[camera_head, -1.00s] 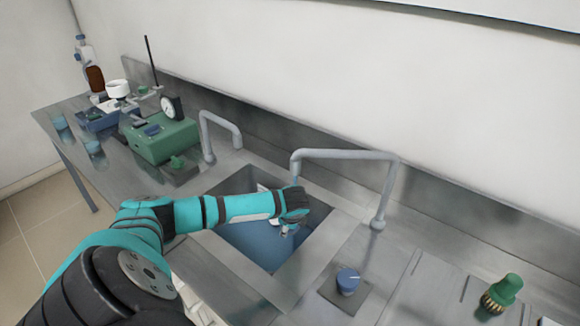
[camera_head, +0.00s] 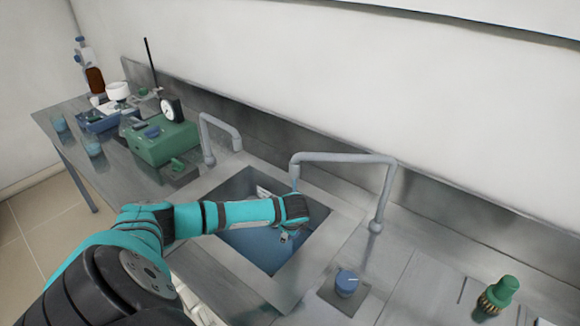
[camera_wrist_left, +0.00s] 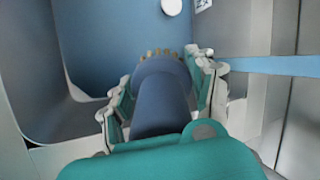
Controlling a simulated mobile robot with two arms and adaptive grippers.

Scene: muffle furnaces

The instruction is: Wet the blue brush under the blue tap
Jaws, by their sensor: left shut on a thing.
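My left gripper (camera_head: 286,236) reaches into the sink and is largely hidden by its own wrist in the head view. In the left wrist view, the gripper (camera_wrist_left: 162,88) is shut on the blue brush (camera_wrist_left: 163,103). The brush's dark blue handle lies between the fingers, and tan bristle tips (camera_wrist_left: 160,53) show beyond it. The large grey tap (camera_head: 345,157) arches over the sink, its spout end close above my wrist. A blue knob (camera_head: 347,281) sits on a plate right of the sink. A light blue band (camera_wrist_left: 270,65), possibly water, runs beside the fingers. My right gripper is not in view.
The steel sink (camera_head: 318,258) has a blue inside. A smaller grey tap (camera_head: 207,140) and a green device with a dial (camera_head: 165,142) stand to the left. A green brush-like item (camera_head: 500,294) stands at the right. Glassware is at far left.

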